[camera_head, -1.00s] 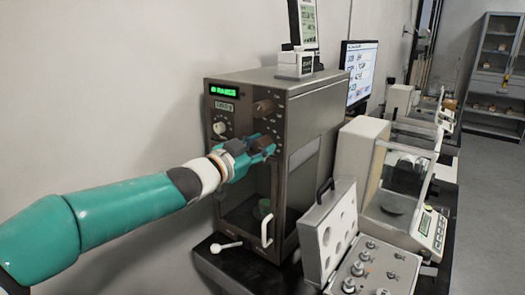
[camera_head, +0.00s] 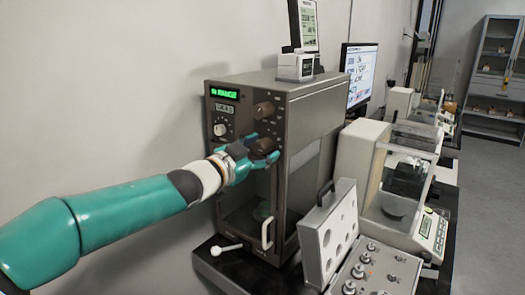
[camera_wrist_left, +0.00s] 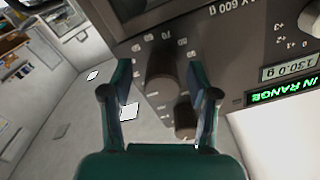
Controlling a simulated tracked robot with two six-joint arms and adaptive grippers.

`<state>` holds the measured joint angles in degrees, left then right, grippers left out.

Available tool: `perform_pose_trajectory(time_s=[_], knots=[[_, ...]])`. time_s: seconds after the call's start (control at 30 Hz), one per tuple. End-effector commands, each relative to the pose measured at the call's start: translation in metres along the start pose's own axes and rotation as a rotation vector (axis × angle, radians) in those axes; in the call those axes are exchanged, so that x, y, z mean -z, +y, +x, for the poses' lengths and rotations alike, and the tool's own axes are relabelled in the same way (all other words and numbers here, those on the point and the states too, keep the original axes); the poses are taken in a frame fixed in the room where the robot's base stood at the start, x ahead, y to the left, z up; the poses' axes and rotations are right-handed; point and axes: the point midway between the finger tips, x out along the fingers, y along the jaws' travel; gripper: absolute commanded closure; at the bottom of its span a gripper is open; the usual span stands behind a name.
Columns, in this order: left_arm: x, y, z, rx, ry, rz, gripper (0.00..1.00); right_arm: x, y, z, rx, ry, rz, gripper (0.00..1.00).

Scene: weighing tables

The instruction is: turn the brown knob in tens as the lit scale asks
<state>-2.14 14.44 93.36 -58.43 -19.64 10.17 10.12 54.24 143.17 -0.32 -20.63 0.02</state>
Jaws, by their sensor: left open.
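The old brown scale (camera_head: 305,110) stands against the wall, its green display (camera_head: 224,93) lit. In the left wrist view the display (camera_wrist_left: 284,91) reads IN RANGE upside down, and the small readout (camera_wrist_left: 289,67) shows 130.0 g. The lower brown knob (camera_head: 264,146) has tens marks around it. It also shows in the left wrist view (camera_wrist_left: 162,66). My left gripper (camera_head: 262,149) is open, a finger on each side of this knob, with gaps visible in the left wrist view (camera_wrist_left: 160,72). An upper brown knob (camera_head: 263,108) sits above. My right gripper is not in view.
A white knob (camera_head: 219,130) is left of the brown knobs. An open weight case (camera_head: 312,252) stands in front at right, beside a glass-sided balance (camera_head: 356,160). A monitor (camera_head: 360,70) stands behind. The wall is close on the left.

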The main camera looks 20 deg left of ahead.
Motion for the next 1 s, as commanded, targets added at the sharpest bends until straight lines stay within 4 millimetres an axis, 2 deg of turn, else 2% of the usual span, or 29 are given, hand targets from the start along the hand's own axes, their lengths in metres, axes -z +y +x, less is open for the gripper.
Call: perform_pose_trajectory(time_s=[0.17, 0.27, 0.7, 0.83, 1.0], knots=[[0.001, -0.001, -0.004, 0.002, 0.002, 0.000, 0.40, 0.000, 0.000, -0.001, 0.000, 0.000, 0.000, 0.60], [0.001, -0.002, -0.014, 0.003, 0.001, -0.001, 0.40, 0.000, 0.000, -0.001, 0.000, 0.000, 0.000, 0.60], [-0.001, -0.001, -0.096, 0.003, -0.001, 0.001, 0.40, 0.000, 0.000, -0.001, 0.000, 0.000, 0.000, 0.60], [-0.001, 0.000, -0.113, 0.002, -0.001, 0.000, 0.40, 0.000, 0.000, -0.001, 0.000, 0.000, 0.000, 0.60], [-0.002, 0.001, -0.121, 0.000, -0.001, 0.000, 0.40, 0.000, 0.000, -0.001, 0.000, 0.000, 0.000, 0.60]])
